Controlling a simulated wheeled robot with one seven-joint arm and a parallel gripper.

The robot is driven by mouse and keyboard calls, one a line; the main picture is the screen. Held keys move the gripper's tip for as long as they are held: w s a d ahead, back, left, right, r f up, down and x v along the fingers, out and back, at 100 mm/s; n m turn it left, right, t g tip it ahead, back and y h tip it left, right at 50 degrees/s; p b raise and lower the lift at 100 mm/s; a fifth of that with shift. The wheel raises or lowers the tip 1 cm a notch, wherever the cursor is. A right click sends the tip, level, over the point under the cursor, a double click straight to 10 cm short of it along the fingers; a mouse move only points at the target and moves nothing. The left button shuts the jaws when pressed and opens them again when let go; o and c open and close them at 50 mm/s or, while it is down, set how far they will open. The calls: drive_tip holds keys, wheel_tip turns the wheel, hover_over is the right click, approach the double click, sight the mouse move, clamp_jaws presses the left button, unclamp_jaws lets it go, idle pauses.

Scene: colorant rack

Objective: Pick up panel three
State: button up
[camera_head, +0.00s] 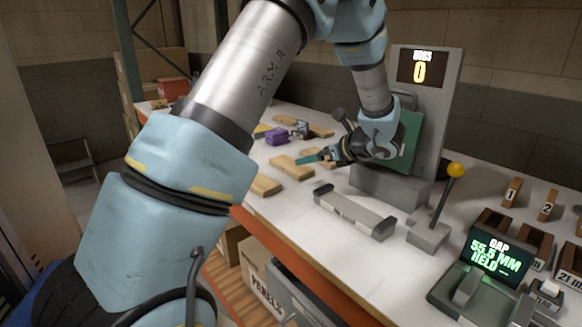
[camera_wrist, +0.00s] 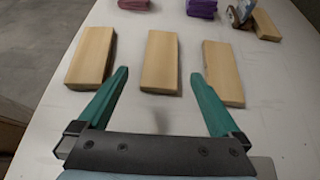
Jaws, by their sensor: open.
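Several plain wooden panels lie flat on the white bench; I see no numbers on them, so I cannot tell which is panel three. In the wrist view three stand in a row: a left panel (camera_wrist: 91,54), a middle panel (camera_wrist: 160,61) and a right panel (camera_wrist: 223,72). My gripper (camera_wrist: 160,74) is open and empty. Its green fingers straddle the near part of the middle panel in the picture, with gaps on both sides; its height above the bench is unclear. In the head view my gripper (camera_head: 308,159) is beside the middle panel (camera_head: 292,167) and partly hides the right one.
Purple bundles (camera_head: 277,136) and another wooden piece (camera_wrist: 265,25) lie behind the row. A grey press (camera_head: 440,110) reading "0" stands at the right. A grey fixture (camera_head: 354,212), a yellow-knobbed lever (camera_head: 455,170) and a gap display (camera_head: 500,257) reading 55.5 mm, held, are nearer.

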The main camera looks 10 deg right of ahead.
sight(293, 165)
drive_tip(key=shift+w+f, duration=0.2)
drive_tip(key=shift+w, duration=0.2)
drive_tip(key=p+x, duration=0.1)
drive_tip(key=x, duration=0.2)
drive_tip(key=shift+w+a+f, duration=0.1)
drive_tip(key=shift+w, duration=0.1)
drive_tip(key=shift+s+f+p+x, duration=0.15)
drive_tip(key=shift+p+x, duration=0.55)
drive_tip(key=shift+x, duration=0.8)
drive_tip(key=shift+s+f+p+x, duration=0.15)
drive_tip(key=shift+p+x, duration=0.5)
drive_tip(key=shift+x, duration=0.85)
drive_tip(key=shift+w, duration=0.1)
drive_tip(key=shift+c, duration=0.2)
drive_tip(key=c, duration=1.2)
